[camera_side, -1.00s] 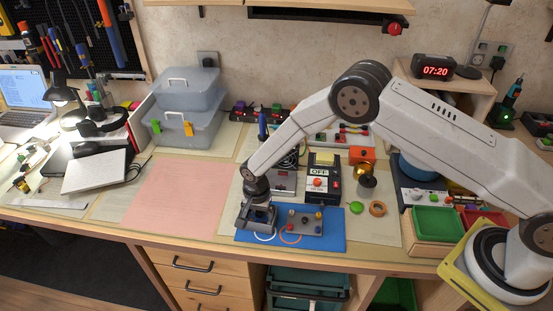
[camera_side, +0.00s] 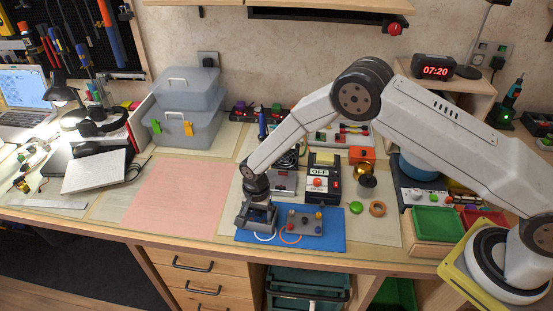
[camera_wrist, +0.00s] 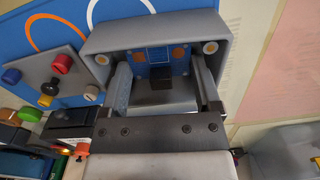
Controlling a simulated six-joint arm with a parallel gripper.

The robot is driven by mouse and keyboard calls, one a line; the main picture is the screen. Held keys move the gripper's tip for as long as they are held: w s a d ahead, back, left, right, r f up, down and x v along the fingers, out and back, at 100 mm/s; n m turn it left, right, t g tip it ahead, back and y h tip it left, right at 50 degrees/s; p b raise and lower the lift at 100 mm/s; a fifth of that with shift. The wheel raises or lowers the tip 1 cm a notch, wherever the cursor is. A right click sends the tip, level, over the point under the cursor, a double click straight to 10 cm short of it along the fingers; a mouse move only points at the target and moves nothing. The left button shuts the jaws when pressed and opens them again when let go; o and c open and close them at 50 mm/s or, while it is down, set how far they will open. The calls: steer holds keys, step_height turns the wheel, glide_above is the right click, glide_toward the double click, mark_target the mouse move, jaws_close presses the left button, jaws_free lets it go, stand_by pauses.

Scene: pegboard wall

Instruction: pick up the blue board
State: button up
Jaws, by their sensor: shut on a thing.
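The blue board (camera_wrist: 160,54) is a small panel with copper-coloured round pads and a black block on it. It sits inside a grey open housing (camera_wrist: 215,28) at the top middle of the wrist view. My gripper (camera_wrist: 162,85) reaches into the housing, with one finger on either side of the board, and is shut on it. In the side view my gripper (camera_side: 257,222) points down over the left part of the blue mat (camera_side: 333,240). There the board is hidden by the housing and my gripper.
A grey block with coloured knobs (camera_side: 305,221) stands just right of my gripper, by a white and an orange ring (camera_side: 290,239). Behind are a switch box marked OFF (camera_side: 318,184) and a green disc (camera_side: 356,208). The pink sheet (camera_side: 175,196) at left is clear.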

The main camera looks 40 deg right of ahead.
steer(key=shift+r, duration=0.75)
steer(key=s+d+r, duration=0.3)
steer(key=s+r, duration=0.8)
steer(key=s, duration=0.2)
steer(key=shift+s+d, duration=0.25)
steer(key=shift+d, duration=0.15)
steer(key=shift+w+f, duration=0.1)
steer(key=shift+w, duration=0.05)
steer(key=shift+n, duration=0.5)
steer(key=w+d+f, duration=0.1)
steer(key=w+d, duration=0.2)
steer(key=w, duration=0.3)
steer(key=w+d+f, duration=0.2)
steer(key=w+d, duration=0.1)
steer(key=w, duration=0.4)
steer(key=w+d+f, duration=0.2)
steer(key=w+d, duration=0.2)
steer(key=w, duration=0.3)
steer(key=shift+f, duration=0.2)
